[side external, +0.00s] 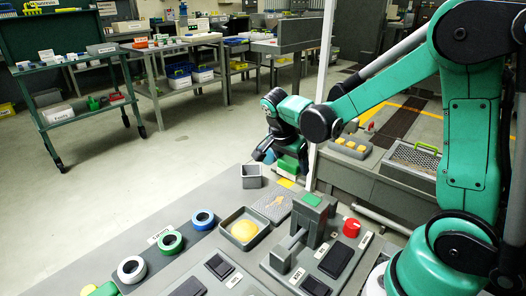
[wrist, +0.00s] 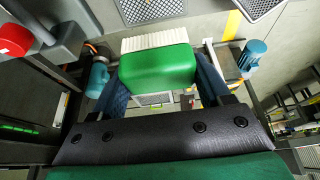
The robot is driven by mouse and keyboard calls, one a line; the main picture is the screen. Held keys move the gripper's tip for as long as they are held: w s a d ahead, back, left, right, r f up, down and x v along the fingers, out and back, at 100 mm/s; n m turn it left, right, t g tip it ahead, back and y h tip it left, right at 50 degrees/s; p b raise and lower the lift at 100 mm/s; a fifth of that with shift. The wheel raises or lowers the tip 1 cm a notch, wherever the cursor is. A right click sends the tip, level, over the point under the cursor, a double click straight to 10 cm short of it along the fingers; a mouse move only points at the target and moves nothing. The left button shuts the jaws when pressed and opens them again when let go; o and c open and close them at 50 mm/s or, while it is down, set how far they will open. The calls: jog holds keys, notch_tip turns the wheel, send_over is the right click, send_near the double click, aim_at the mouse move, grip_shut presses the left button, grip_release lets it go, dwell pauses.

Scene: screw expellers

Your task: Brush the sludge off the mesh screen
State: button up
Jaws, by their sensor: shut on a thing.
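My gripper (side external: 283,160) hangs above the back edge of the grey bench in the side view. It is shut on a brush with a green block (wrist: 158,72) and pale bristles (wrist: 155,41); the green block also shows between the fingers in the side view (side external: 290,164). A grey mesh-like panel (side external: 264,210) with a tan patch (side external: 278,201) lies on the bench below, apart from the brush. Another mesh screen (side external: 412,157) with a green handle sits in a frame at the right. I cannot tell which one bears sludge. Mesh panels show at the top of the wrist view (wrist: 150,9).
A square tray (side external: 243,229) with a yellow mound and an empty grey box (side external: 251,176) stand on the bench. A grey post with a green top (side external: 314,203) and a red knob (side external: 351,227) rise nearby. Green, blue and white rings lie at the left.

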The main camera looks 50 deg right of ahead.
aim_at(291, 173)
notch_tip(291, 173, down, 5)
jog(key=shift+f, duration=0.1)
jog(key=shift+a+f, duration=0.15)
jog(key=shift+a, duration=0.5)
jog(key=shift+c, duration=1.3)
jog(key=shift+a+f, duration=0.15)
jog(key=shift+a, duration=3.05)
jog(key=shift+d, duration=3.55)
jog(key=r, duration=0.2)
jog(key=shift+d+r, duration=0.3)
jog(key=shift+d, duration=0.05)
jog(key=shift+r, duration=2.9)
